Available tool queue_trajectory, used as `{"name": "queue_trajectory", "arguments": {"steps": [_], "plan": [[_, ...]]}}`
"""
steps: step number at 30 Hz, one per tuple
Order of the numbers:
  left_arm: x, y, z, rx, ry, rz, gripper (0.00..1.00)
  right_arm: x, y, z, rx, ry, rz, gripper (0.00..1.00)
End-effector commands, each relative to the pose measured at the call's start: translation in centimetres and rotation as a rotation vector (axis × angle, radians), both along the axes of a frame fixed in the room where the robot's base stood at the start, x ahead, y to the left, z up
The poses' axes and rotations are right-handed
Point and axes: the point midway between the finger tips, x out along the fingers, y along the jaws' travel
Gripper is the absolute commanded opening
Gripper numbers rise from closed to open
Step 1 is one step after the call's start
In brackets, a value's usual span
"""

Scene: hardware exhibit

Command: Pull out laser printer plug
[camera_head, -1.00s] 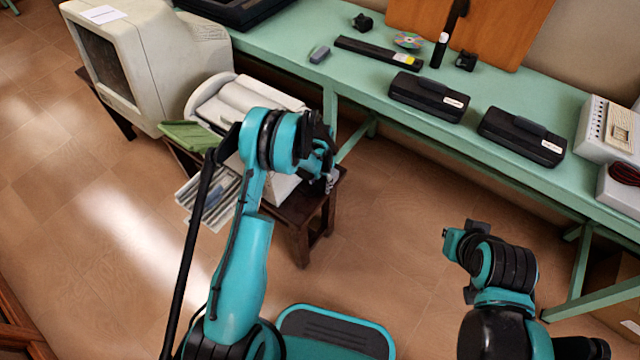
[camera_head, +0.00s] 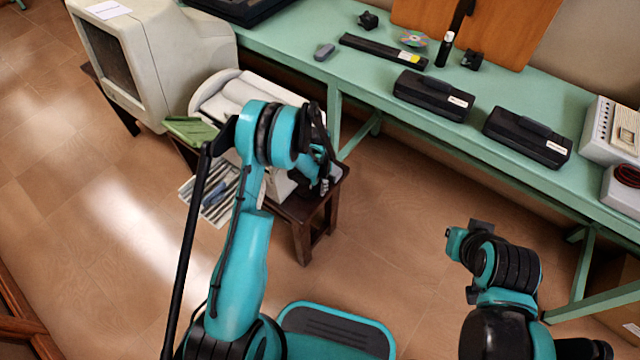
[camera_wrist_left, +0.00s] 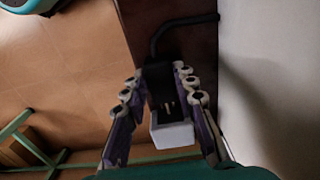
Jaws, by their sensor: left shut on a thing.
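The laser printer (camera_head: 228,95), white and partly hidden by my left arm, stands on a dark wooden stand (camera_head: 300,228). My left gripper (camera_head: 318,178) is at the printer's right side. In the left wrist view my left gripper (camera_wrist_left: 158,100) is shut on a black plug (camera_wrist_left: 158,78), with a black cord leading up and right from it. Light metal prongs show at the plug's lower end, beside a small white block (camera_wrist_left: 172,134). I cannot tell whether the prongs still sit in anything. My right gripper (camera_head: 464,238) hangs over bare floor; its fingers do not show clearly.
A beige monitor (camera_head: 150,60) stands left of the printer. A green table (camera_head: 370,75) runs along the back with black cases (camera_head: 433,95) and other devices. A green book (camera_head: 190,131) and striped paper (camera_head: 212,195) lie by the printer. Open floor lies between my arms.

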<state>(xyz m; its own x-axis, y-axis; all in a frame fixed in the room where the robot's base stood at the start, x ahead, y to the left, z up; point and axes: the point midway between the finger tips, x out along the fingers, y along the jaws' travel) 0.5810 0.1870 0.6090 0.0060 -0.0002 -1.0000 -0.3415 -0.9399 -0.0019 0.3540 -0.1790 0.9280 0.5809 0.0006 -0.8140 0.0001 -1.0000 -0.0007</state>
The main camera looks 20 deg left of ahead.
Motion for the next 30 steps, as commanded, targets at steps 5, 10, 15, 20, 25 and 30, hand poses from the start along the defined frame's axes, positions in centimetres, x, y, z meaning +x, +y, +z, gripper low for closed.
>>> {"name": "queue_trajectory", "arguments": {"steps": [5, 10, 15, 20, 25, 30], "plan": [[-0.4, 0.1, -0.1, 0.002, 0.012, 0.001, 0.48, 0.0, 0.0, 0.0, 0.0, 0.0, 0.0, 0.0], [-0.3, 0.1, -0.1, 0.001, 0.009, 0.0, 0.48, 0.0, 0.0, 0.0, 0.0, 0.0, 0.0, 0.0], [-0.3, 0.1, 0.4, 0.002, 0.008, 0.0, 0.48, 0.0, 0.0, 0.0, 0.0, 0.0, 0.0, 0.0], [-0.3, 0.1, 2.9, 0.002, 0.008, 0.0, 0.48, 0.0, 0.0, 0.0, 0.0, 0.0, 0.0, 0.0], [-0.3, 0.1, 6.7, 0.002, 0.009, 0.001, 0.48, 0.0, 0.0, 0.0, 0.0, 0.0, 0.0, 0.0], [-0.4, 0.1, 9.9, 0.002, 0.009, 0.001, 0.48, 0.0, 0.0, 0.0, 0.0, 0.0, 0.0, 0.0]]}}
